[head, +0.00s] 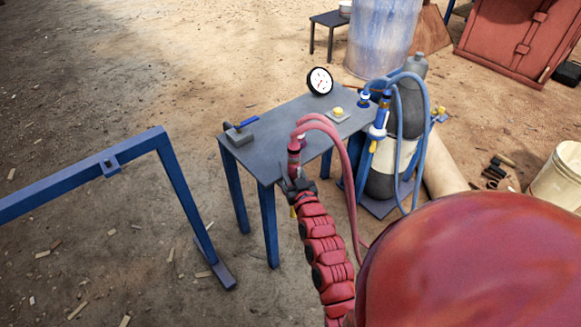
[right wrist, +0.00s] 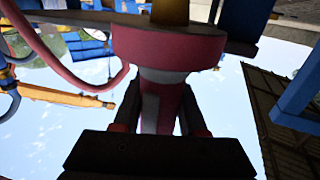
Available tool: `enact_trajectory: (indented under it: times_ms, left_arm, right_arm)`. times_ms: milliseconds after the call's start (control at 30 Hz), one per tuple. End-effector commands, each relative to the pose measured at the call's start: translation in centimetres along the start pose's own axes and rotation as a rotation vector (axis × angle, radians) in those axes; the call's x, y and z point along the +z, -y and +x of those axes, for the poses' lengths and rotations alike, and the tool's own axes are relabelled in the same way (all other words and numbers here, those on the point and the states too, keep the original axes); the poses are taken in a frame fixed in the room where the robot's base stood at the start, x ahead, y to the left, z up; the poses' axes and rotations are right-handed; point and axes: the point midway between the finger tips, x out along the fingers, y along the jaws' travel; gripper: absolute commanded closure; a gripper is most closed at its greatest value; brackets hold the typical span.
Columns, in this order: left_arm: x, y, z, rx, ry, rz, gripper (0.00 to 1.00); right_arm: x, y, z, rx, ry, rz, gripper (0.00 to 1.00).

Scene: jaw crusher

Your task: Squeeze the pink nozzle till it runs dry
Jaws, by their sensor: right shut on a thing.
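The pink nozzle (head: 294,160) is at the front right edge of a grey-topped table with blue legs (head: 270,128). A pink hose (head: 350,165) loops from its top down to the right. My right gripper (head: 293,182) is shut on the nozzle from the front, with its red arm below. In the right wrist view the pink nozzle (right wrist: 168,45) fills the upper middle, with its narrower part between the dark fingers of the gripper (right wrist: 163,112). Any flow from it does not show. My left gripper is not in view.
On the table are a round gauge (head: 320,80), a yellow-topped fitting (head: 338,112) and a blue-handled block (head: 240,132). A blue nozzle with blue hoses (head: 378,130) hangs beside a grey and white cylinder (head: 380,186). A blue frame (head: 185,195) stands left; sandy ground between is open.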

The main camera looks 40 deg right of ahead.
Motion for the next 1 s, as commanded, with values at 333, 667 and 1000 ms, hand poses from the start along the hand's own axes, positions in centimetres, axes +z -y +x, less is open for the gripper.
enact_trajectory:
  times_ms: [333, 667, 1000]
  left_arm:
    - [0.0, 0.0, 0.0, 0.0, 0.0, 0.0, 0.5]
    - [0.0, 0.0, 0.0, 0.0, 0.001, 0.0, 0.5]
    - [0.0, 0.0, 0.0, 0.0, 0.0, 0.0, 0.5]
  right_arm:
    - [-0.1, 0.0, 0.0, 0.0, -0.002, 0.0, 1.0]
    - [-0.1, 0.0, 0.0, 0.0, -0.001, 0.0, 0.24]
    - [-0.1, 0.0, -1.0, 0.0, -0.002, -0.001, 0.24]
